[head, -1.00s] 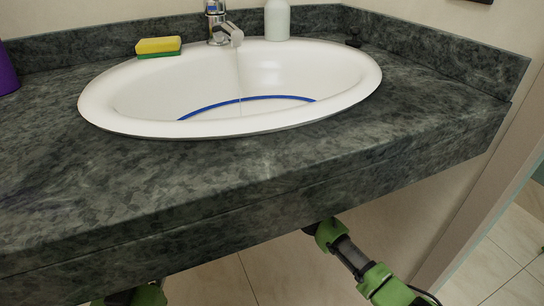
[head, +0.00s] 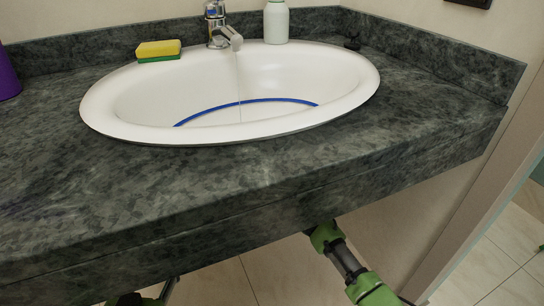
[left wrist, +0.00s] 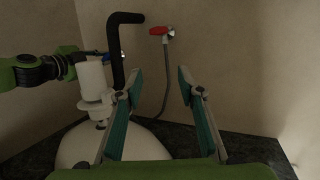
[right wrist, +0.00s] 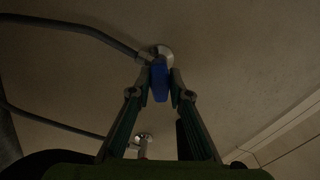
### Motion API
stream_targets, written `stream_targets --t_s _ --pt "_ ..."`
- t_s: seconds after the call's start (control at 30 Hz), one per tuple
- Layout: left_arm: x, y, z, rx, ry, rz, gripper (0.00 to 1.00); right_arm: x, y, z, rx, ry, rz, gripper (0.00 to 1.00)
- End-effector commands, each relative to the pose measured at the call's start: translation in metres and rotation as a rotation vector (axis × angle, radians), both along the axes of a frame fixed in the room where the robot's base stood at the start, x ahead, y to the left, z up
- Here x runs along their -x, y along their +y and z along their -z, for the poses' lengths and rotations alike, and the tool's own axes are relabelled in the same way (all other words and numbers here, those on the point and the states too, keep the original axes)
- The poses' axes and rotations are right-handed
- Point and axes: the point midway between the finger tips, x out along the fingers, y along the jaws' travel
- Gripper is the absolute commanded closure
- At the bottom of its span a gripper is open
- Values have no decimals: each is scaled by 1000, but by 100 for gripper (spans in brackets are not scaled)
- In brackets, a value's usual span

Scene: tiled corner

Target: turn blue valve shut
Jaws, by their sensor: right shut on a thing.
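In the right wrist view, the blue valve handle (right wrist: 159,82) sits on a round metal fitting on the wall. My right gripper (right wrist: 160,74) has its fingertips on either side of the handle and is shut on it. My left gripper (left wrist: 159,74) is open and empty under the sink. A red valve handle (left wrist: 158,31) on the wall lies beyond its fingers. In the head view, the counter hides both grippers.
A black pipe (left wrist: 118,50), a white trap (left wrist: 92,78) and a grey hose (left wrist: 166,75) crowd the space around the sink bowl (left wrist: 75,145). Above, the dark counter (head: 250,190) carries the white sink (head: 120,125), a faucet (head: 217,25), a sponge (head: 158,50) and a bottle (head: 276,22).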

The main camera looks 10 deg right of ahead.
Motion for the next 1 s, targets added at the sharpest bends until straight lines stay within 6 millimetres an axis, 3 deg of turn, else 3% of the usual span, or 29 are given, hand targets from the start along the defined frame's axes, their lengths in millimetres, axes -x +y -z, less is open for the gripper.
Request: stream_targets --t_s 0.53,1.0 --pt "38 18 60 -74 317 -22 65 1 4 -1 -427 82 -7 100" --pt "55 25 78 -98 423 -29 65 1 6 -1 -544 103 -10 100"
